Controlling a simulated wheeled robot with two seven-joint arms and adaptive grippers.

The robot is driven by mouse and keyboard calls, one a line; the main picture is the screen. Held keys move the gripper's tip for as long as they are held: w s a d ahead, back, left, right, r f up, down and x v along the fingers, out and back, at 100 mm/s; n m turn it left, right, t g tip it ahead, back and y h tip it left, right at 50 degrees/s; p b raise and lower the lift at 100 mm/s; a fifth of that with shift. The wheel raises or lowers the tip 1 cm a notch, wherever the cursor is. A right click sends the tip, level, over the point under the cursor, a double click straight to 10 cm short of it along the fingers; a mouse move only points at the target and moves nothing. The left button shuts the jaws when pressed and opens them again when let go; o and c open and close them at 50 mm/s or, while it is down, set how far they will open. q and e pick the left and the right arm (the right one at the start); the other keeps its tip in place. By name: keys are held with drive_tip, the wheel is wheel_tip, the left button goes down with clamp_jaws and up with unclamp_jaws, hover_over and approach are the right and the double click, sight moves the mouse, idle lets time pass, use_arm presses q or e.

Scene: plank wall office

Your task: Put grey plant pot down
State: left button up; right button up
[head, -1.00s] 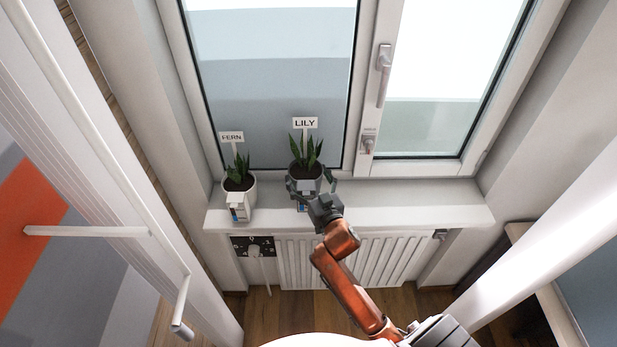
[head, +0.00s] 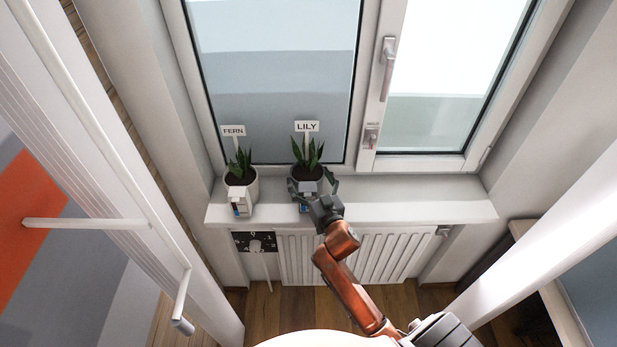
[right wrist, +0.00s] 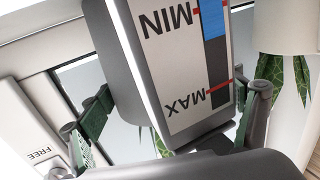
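The grey plant pot (head: 307,187), with a spiky plant and a LILY sign, stands upright on the white window sill (head: 410,203). In the right wrist view the grey pot (right wrist: 120,45) appears upside down, with a white MIN/MAX level gauge (right wrist: 183,60) on its front. My right gripper (head: 314,188) reaches in from the front, with one finger on each side of the pot. Its fingers are spread, with a gap between the pot and the right-hand finger. The pot's lower front is partly hidden by the gripper. My left gripper is not in view.
A white pot (head: 240,192) with a FERN sign stands close on the left. The window (head: 275,90) is behind, with a handle (head: 388,65) to the right. The sill is clear right of the gripper. A radiator (head: 380,257) is below.

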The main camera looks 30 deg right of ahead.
drive_tip(key=shift+o, duration=1.4)
drive_tip(key=shift+r, duration=0.2)
drive_tip(key=shift+s+a+f, duration=0.1)
drive_tip(key=shift+s+f, duration=0.05)
drive_tip(key=shift+s, duration=0.2)
drive_tip(key=s, duration=0.3)
drive_tip(key=s+a, duration=0.1)
drive_tip(key=s, duration=0.3)
drive_tip(key=s+a, duration=0.1)
drive_tip(key=s, duration=0.3)
drive_tip(key=shift+s, duration=0.1)
